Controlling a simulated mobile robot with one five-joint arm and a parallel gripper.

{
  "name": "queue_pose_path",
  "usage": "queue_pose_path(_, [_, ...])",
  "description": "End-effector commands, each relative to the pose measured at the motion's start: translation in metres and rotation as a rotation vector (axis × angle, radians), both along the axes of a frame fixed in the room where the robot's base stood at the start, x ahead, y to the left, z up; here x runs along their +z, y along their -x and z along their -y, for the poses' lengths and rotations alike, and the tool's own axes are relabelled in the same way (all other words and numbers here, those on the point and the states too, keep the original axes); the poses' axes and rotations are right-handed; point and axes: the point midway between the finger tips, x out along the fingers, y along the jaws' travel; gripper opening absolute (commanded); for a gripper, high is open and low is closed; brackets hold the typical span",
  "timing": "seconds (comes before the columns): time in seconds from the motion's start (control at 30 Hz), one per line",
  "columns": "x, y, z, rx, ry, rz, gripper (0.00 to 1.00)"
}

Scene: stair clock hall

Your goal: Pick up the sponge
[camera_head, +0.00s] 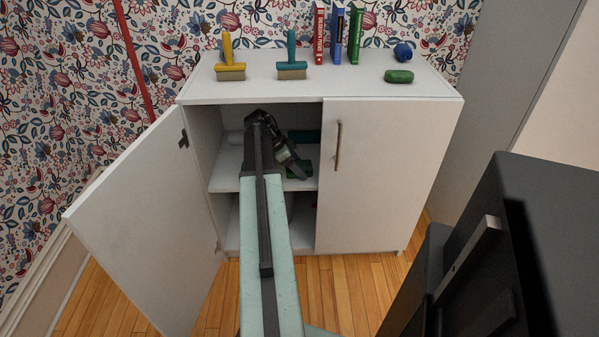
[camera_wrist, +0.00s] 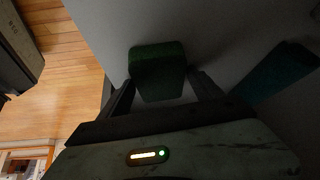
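A dark green block, which looks like the sponge (camera_head: 300,169), lies on the upper shelf inside the cabinet. It also shows in the wrist view (camera_wrist: 158,68), at and just beyond my fingertips. My gripper (camera_head: 295,172) reaches in through the open left side of the cabinet. In the wrist view my gripper (camera_wrist: 163,88) has its two fingers spread, one on each side of the block's near end. A gap shows by the right finger; whether the left finger touches is unclear. In the head view my arm hides part of the shelf.
A dark teal object (camera_wrist: 275,74) lies to the right on the shelf. The cabinet's left door (camera_head: 150,220) stands open; the right door (camera_head: 380,170) is shut. Brushes, books, a green roll (camera_head: 399,76) and a blue roll (camera_head: 403,52) are on top.

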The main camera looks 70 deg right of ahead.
Motion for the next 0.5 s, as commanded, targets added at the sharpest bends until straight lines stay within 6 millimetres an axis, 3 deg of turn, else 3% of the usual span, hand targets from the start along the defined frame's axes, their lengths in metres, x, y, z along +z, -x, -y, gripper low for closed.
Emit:
queue_pose_path(0.03, [0.0002, 0.0002, 0.0000, 0.000, 0.000, 0.000, 0.57])
queue_pose_path(0.13, [0.0003, 0.0003, 0.0001, -0.001, 0.000, 0.000, 0.30])
queue_pose_path(0.17, [0.0003, 0.0003, 0.0001, -0.001, 0.000, 0.000, 0.24])
queue_pose_path(0.5, [0.0003, 0.0007, 0.0002, -0.001, 0.000, 0.000, 0.23])
